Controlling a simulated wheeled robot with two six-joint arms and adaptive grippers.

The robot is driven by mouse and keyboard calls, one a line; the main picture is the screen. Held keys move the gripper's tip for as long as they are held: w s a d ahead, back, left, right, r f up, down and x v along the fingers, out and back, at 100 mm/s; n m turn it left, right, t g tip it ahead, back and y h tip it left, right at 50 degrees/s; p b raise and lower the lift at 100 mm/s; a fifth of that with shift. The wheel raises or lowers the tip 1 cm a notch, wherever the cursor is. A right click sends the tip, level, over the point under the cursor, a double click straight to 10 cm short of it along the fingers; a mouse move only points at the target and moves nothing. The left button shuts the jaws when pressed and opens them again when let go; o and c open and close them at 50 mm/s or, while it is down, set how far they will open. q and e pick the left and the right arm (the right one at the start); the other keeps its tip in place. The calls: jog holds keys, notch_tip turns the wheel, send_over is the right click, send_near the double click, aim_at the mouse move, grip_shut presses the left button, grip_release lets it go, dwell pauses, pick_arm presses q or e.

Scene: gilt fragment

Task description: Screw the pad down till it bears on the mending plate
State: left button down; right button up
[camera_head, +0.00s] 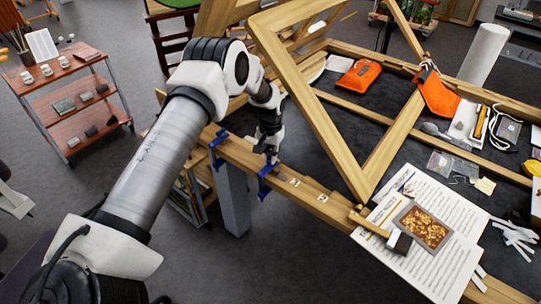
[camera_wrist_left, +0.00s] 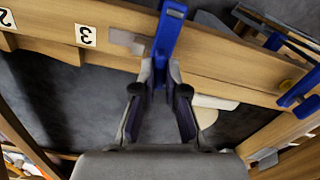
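A blue clamp (camera_head: 264,184) sits on the front wooden rail, and its blue bar (camera_wrist_left: 166,35) crosses the rail in the left wrist view. My left gripper (camera_head: 271,157) is at this clamp. In the wrist view its two fingertips (camera_wrist_left: 161,72) lie close on either side of the bar's near end; I cannot tell whether they press on it. A small grey metal plate (camera_wrist_left: 126,42), apparently the mending plate, lies on the rail beside the bar, near the label 3. The pad and its contact with the plate are hidden. My right gripper is not in view.
A second blue clamp (camera_head: 217,148) is farther along the rail and shows at the right of the wrist view (camera_wrist_left: 297,88). A gilt fragment (camera_head: 424,228) lies on printed sheets. A wooden frame (camera_head: 290,95) leans close to my left arm. A red trolley (camera_head: 68,100) stands at left.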

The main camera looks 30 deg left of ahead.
pick_arm(q)
jog(key=shift+f+m+b, duration=0.15)
jog(key=shift+m+b, duration=1.8)
jog(key=shift+m, duration=0.25)
jog(key=m+b, duration=0.1)
jog(key=m, duration=0.2)
jog(key=shift+b, duration=0.35)
jog(key=shift+w+r+m+b, duration=0.15)
jog(key=shift+m+b, duration=0.1)
jog(key=shift+m, duration=0.6)
jog(key=shift+s+r+m+b, duration=0.1)
jog(key=shift+m+b, duration=0.15)
jog(key=shift+m, duration=0.6)
jog(key=c, duration=1.2)
grip_release()
jog(key=shift+r, duration=0.1)
jog(key=shift+a, duration=0.1)
